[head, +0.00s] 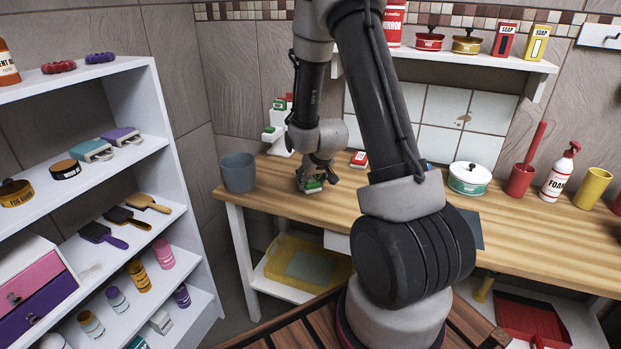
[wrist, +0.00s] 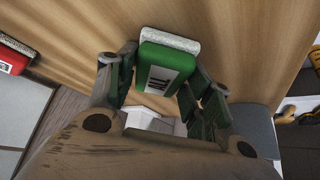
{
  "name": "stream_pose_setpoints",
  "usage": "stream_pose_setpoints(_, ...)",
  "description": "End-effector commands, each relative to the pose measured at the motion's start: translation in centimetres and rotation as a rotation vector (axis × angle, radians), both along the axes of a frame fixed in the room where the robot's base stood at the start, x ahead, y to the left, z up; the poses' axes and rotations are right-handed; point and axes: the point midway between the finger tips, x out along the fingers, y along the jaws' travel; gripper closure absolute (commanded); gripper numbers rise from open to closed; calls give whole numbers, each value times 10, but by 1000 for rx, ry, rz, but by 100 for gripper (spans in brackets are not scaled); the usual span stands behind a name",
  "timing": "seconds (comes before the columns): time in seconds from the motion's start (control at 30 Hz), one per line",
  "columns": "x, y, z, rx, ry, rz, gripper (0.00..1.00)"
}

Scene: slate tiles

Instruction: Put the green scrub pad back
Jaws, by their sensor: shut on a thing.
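The green scrub pad (wrist: 165,66), with a dark-and-white label and a pale rough layer along one side, is between the two fingers of my gripper (wrist: 160,90) in the wrist view. My gripper is shut on it. In the head view my gripper (head: 314,181) is low over the left part of the wooden counter, with the green pad (head: 313,186) under it; I cannot tell whether the pad touches the wood. Behind and to the left stands a white stepped holder (head: 274,142) with green and red pieces on it, partly hidden by my arm.
A red pad (head: 359,159) lies on the counter (head: 270,195), right of my gripper; it also shows in the wrist view (wrist: 12,58). A grey cup (head: 238,172) stands left. A white-lidded pot (head: 469,178) stands farther right. A white shelf unit (head: 175,150) is at far left.

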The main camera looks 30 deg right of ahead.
Motion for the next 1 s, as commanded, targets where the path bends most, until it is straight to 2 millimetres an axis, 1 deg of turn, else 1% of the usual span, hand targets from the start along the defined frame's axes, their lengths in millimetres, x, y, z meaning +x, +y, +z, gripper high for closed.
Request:
stream_pose_setpoints(0.2, 0, 0, -3, 0, 1, 0, 71)
stream_pose_setpoints(0.23, 0, 0, -3, 0, 1, 0, 47)
stream_pose_setpoints(0.33, 0, 0, -2, 0, 0, 0, 29)
stream_pose_setpoints(0.37, 0, 0, -2, 0, 0, 0, 28)
stream_pose_setpoints(0.67, 0, 0, -2, 0, 0, 0, 28)
stream_pose_setpoints(0.77, -1, 0, 4, 0, -2, 0, 28)
stream_pose_setpoints(0.87, -9, 1, 17, 0, -2, -1, 28)
stream_pose_setpoints(1.0, -25, 4, 43, 0, -5, -1, 28)
